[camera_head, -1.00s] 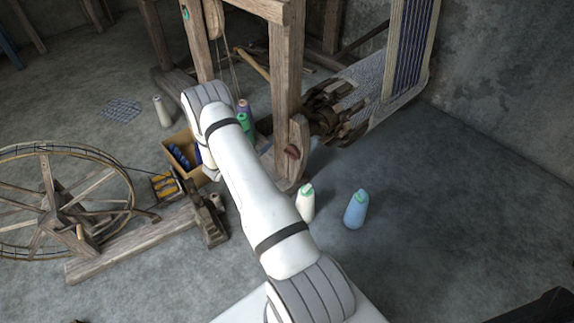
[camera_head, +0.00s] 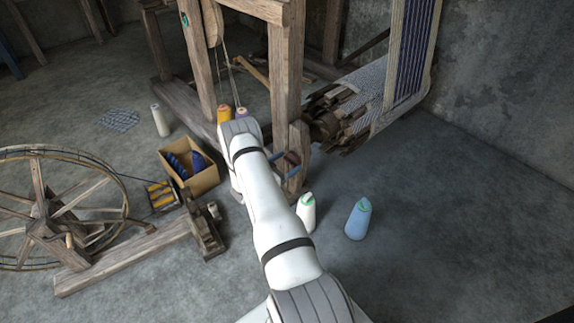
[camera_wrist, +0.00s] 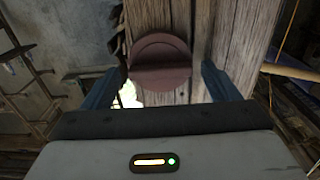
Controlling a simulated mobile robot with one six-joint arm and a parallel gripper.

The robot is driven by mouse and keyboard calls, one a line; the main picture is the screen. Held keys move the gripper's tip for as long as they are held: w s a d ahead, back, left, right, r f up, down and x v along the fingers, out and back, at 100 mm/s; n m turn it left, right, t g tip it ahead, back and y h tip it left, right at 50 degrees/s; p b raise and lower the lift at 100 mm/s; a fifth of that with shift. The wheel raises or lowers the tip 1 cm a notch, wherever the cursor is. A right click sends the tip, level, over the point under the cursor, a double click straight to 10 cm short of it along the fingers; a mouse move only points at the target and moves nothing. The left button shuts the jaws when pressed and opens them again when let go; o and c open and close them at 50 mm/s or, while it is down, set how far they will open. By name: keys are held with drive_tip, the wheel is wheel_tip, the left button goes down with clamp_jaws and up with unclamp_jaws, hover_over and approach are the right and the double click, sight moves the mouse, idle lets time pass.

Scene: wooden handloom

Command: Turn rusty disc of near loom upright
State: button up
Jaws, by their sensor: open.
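The rusty disc (camera_wrist: 160,50) is round, reddish brown, and set on the face of a wooden post of the near loom. A raised bar crosses it, lying roughly level in the wrist view. My gripper (camera_wrist: 163,70) is open, with one blue finger on each side of the disc and visible gaps between fingers and disc. In the head view the disc (camera_head: 292,157) is a small dark red patch on the loom's front post (camera_head: 282,90), partly hidden by my blue fingers. I cannot tell how far the fingertips are from the post.
White (camera_head: 306,213) and blue (camera_head: 358,219) bottle-like cones stand on the floor right of my arm. A cardboard box (camera_head: 207,180) with dark blue yarn and a spinning wheel (camera_head: 60,215) are at the left.

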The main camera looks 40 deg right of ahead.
drive_tip(key=c, duration=0.9)
drive_tip(key=shift+o, duration=0.2)
drive_tip(key=shift+n, duration=0.4)
drive_tip(key=n+b, duration=0.1)
drive_tip(key=n, duration=0.2)
drive_tip(key=shift+w+n, duration=0.15)
drive_tip(key=shift+n, duration=0.15)
drive_tip(key=shift+w+f+n+b, duration=0.1)
drive_tip(key=shift+n+b, duration=0.25)
drive_tip(key=shift+n, duration=3.05)
drive_tip(key=shift+w+f+n+b, duration=0.1)
drive_tip(key=shift+n+b, duration=0.2)
drive_tip(key=shift+n, duration=3.1)
